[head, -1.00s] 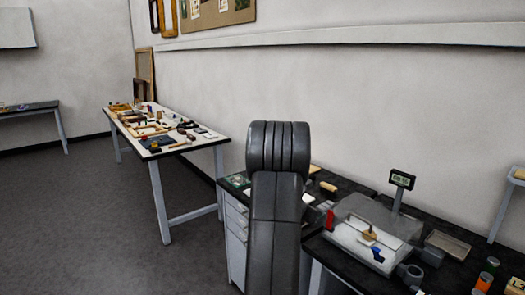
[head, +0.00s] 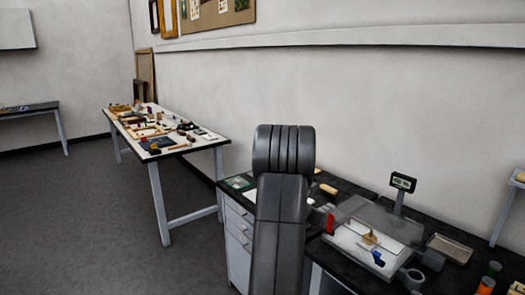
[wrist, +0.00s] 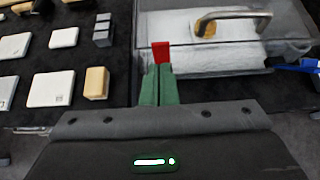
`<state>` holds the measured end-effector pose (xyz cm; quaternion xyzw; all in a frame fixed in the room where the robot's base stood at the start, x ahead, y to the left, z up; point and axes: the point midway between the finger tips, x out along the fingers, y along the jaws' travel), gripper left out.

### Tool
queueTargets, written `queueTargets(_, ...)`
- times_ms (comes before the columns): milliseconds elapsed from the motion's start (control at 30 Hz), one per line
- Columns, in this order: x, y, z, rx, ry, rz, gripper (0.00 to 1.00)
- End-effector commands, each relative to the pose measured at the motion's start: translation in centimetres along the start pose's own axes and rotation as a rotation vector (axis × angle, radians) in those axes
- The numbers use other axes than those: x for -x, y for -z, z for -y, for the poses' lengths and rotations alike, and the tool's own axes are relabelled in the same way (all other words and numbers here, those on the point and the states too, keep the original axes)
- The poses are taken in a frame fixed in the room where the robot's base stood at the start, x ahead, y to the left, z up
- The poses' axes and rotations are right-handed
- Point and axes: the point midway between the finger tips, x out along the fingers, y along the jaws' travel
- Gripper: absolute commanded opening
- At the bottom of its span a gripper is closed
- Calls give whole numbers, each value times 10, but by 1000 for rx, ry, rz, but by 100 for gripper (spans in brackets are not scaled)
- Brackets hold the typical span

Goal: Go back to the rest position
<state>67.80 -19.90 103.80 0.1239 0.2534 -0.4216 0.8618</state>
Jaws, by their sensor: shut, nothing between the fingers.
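My gripper (wrist: 158,86) shows in the wrist view with its green fingers together and nothing between them. It is over the front edge of the dark bench (wrist: 110,75), beside the clear case. A red piece (wrist: 160,51) shows just beyond the fingertips; I cannot tell whether they touch. It also shows in the head view (head: 330,222) at the case's left side. In the head view my arm rises in the middle and hides the gripper.
A clear case (head: 372,240) with a white bed stands on the bench, with a small display (head: 402,182) behind it. Pale blocks (wrist: 51,89) lie left of the fingers. A cluttered table (head: 190,150) stands further left. The floor (head: 90,220) at left is clear.

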Motion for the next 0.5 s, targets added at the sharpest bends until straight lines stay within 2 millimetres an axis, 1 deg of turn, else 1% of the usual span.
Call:
queueTargets(33, 4, 4, -3, 0, -1, 0, 0)
queueTargets(133, 20, 5, -6, -1, -2, 1, 0)
queueTargets(500, 87, -10, -6, -1, -2, 1, 0)
